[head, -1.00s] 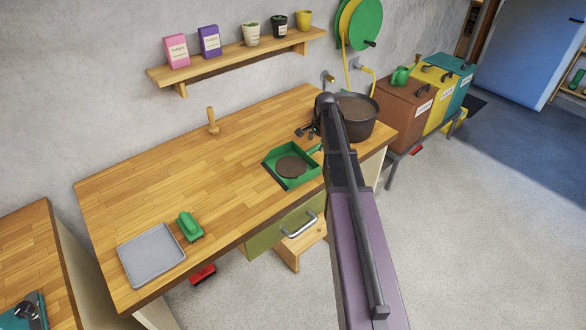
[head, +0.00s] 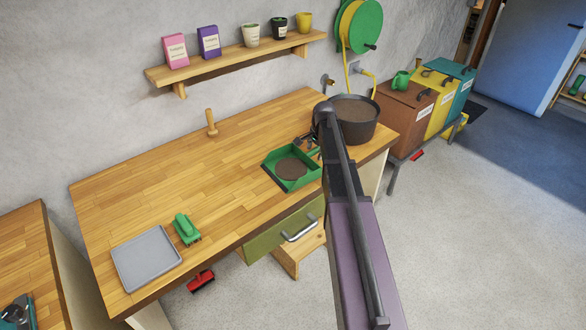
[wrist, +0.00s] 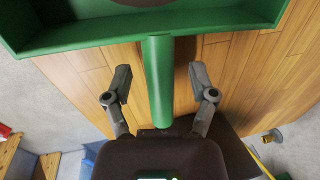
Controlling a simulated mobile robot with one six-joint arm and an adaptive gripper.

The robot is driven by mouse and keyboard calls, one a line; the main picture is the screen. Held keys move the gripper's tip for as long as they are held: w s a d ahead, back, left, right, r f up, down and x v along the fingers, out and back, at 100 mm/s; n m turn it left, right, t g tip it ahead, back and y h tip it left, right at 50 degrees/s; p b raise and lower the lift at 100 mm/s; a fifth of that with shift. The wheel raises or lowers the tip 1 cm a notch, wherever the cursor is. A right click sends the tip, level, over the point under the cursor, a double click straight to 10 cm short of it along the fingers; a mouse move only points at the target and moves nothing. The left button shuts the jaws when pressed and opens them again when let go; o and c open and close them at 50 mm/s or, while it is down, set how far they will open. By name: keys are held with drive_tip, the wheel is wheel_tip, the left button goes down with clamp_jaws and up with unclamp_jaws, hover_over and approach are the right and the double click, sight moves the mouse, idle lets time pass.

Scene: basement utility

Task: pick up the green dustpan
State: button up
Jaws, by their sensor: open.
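The green dustpan (head: 270,170) lies on the wooden workbench (head: 150,190), near its front edge, with a round patch of brown dirt (head: 292,168) in its pan. In the wrist view the dustpan's wall (wrist: 210,22) crosses the top, and its green handle (wrist: 160,85) runs down the middle. My gripper (wrist: 159,82) is open, with one finger on each side of the handle and a visible gap on both sides. In the head view my gripper (head: 308,144) is small and partly hides the handle.
A black pot of soil (head: 357,118) stands on the bench beyond my arm. A wooden peg (head: 211,122) stands near the wall. The bench middle is clear.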

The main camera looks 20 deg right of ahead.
clamp_jaws()
drive_tip(key=shift+r, duration=0.1)
idle(0.4)
wheel_tip(320, 180, up, 3)
drive_tip(key=p, duration=0.3)
drive_tip(key=shift+r, duration=0.15)
drive_tip(key=s+a, duration=0.2)
drive_tip(key=s, duration=0.3)
drive_tip(key=s+a+r+p, duration=0.1)
drive_tip(key=s+a, duration=0.1)
drive_tip(key=s, duration=0.2)
drive_tip(key=s+a+p, duration=0.1)
drive_tip(key=s+a, duration=0.1)
drive_tip(key=s, duration=0.3)
drive_tip(key=shift+s+a+r, duration=0.25)
drive_tip(key=shift+s+a, duration=0.05)
